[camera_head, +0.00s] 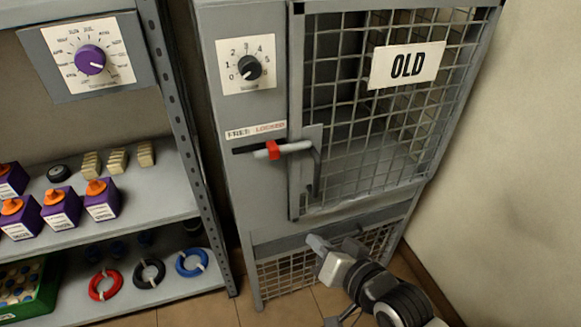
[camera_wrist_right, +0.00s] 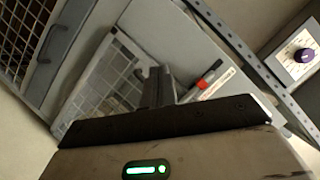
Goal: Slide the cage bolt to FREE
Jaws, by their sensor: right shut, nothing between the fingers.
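The cage bolt (camera_head: 295,147) is a light grey rod with a red knob (camera_head: 273,150), lying across the cabinet front in a dark slot. The knob is under the red word LOCKED on the label (camera_head: 256,130); the word FREE is to its left. The rod's right end reaches the door frame of the mesh cage. My right gripper (camera_head: 316,242) is shut and empty, below and right of the knob, apart from it. In the right wrist view, the shut fingers (camera_wrist_right: 158,86) show left of the red knob (camera_wrist_right: 200,84). My left gripper is not in view.
The mesh door (camera_head: 345,130) bears an OLD sign (camera_head: 407,65). A dark numbered dial (camera_head: 249,67) is above the bolt. A shelf unit (camera_head: 150,205) at left holds purple boxes and coloured rings. Open room lies before the cabinet.

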